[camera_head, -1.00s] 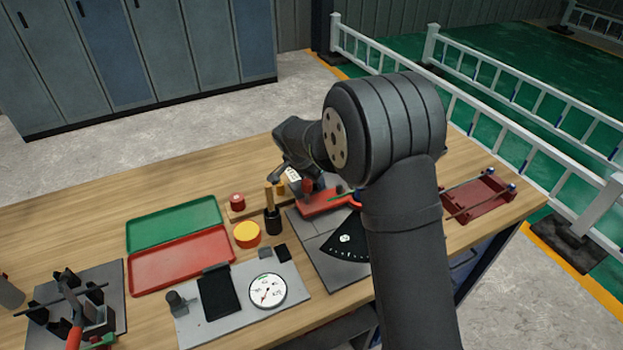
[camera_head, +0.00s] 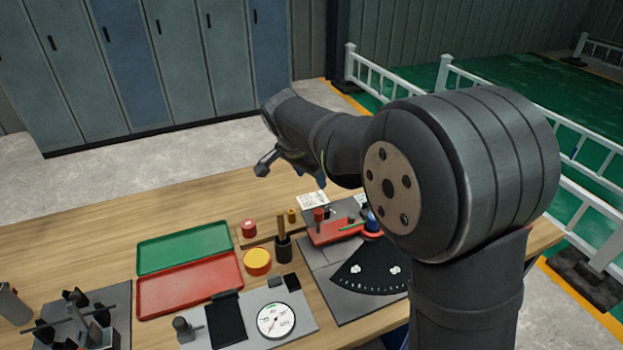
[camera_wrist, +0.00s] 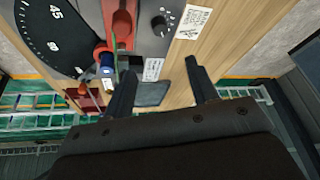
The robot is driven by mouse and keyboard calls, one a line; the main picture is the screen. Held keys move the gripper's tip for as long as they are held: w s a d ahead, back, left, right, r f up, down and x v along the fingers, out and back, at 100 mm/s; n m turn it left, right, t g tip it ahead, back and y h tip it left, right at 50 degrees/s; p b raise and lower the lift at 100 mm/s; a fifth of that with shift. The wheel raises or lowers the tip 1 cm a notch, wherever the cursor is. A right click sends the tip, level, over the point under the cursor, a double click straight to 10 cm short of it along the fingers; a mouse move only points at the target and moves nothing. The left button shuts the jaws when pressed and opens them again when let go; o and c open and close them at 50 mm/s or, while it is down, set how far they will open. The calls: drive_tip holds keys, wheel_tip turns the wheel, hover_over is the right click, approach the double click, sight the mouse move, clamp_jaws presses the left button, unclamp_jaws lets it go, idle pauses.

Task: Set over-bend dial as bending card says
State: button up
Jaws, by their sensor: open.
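In the wrist view, a small black dial knob (camera_wrist: 158,22) with white tick marks around it sits on the grey plate of the bender. Its exact setting is too small to read. A white card with printed lines (camera_wrist: 192,18) lies on the wood beside that plate; it also shows in the head view (camera_head: 313,199), its text unreadable. The black angle scale (camera_head: 372,269) of the bender is at the right front. My gripper (camera_wrist: 160,70) is open and empty, with its two black fingers apart above the bench. In the head view, my gripper (camera_head: 266,163) hangs above the bench's back edge.
A red bender arm (camera_head: 335,232) and a blue-topped post (camera_head: 372,221) stand near the scale. Green (camera_head: 185,246) and red (camera_head: 190,283) trays, a yellow disc (camera_head: 257,262) and a white gauge (camera_head: 275,320) lie to the left. Bare wood is open behind the trays.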

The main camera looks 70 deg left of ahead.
drive_tip(key=n+g+y, duration=0.2)
drive_tip(key=n+g, duration=0.2)
drive_tip(key=n, duration=0.8)
approach(325, 209)
drive_tip(key=x, duration=0.9)
drive_tip(key=shift+r, duration=0.1)
drive_tip(key=shift+c, duration=0.4)
drive_tip(key=c, duration=0.9)
